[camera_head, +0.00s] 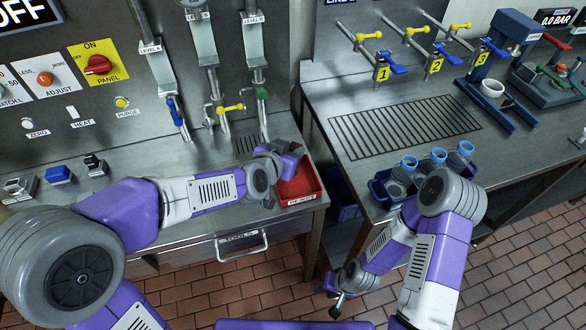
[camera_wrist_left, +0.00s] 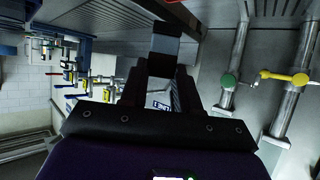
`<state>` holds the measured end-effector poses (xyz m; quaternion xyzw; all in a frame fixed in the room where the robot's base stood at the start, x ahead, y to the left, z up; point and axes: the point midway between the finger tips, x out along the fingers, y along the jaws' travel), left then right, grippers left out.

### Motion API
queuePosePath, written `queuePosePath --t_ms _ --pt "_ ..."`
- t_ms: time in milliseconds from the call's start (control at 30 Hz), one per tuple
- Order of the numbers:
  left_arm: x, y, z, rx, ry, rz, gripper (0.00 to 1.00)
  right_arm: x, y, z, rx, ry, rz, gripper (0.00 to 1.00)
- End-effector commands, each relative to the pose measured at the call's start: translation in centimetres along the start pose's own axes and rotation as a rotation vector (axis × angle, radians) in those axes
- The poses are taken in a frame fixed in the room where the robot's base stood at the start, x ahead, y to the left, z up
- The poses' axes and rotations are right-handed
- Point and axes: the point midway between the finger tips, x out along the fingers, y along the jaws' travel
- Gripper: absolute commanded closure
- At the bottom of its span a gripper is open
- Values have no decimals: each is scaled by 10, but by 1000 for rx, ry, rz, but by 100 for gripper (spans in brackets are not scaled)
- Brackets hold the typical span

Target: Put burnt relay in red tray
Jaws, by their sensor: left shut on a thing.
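The red tray (camera_head: 301,190), with a white label on its front, sits at the front right corner of the left bench. My left gripper (camera_head: 292,150) is at the tray's back edge, above it. In the left wrist view my left gripper (camera_wrist_left: 160,75) is shut on a dark block with a grey band, which I take for the burnt relay (camera_wrist_left: 165,46). Any char marks are too dark to tell. A sliver of red shows past the block at the top of that view. My right gripper (camera_head: 337,297) hangs low in front of the benches; its finger gap is unclear.
A blue block (camera_head: 58,175), a black block (camera_head: 95,164) and a grey one (camera_head: 15,187) stand at the bench's left. Valve pipes rise behind the tray. A blue crate (camera_head: 378,188) with blue-capped jars is on the right bench. A gap separates the benches.

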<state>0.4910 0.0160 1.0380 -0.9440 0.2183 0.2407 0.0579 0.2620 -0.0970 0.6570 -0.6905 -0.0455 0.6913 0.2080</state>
Motion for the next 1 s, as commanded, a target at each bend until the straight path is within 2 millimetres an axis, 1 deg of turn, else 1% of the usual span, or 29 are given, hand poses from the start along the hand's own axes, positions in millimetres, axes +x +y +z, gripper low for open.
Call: queuePosePath --t_ms 33,133,200,367,600,667,900,1000 --pt "6 0 11 0 -2 0 100 9 3 0 0 -1 0 64" --pt "14 0 26 0 -3 -1 100 20 8 0 0 -1 0 64" --pt "19 0 34 0 -2 -1 100 25 10 -1 1 -1 0 64" --pt "24 0 44 0 -1 0 100 31 12 -1 0 -1 0 64" --pt "42 0 78 1 -2 -1 100 51 19 -2 0 0 0 64" --pt "44 0 82 0 -2 0 100 53 20 -2 0 0 0 64" --pt "44 1 80 0 0 0 100 51 19 -2 0 0 0 64" --pt "45 0 82 0 0 0 100 54 20 -2 0 0 0 64"
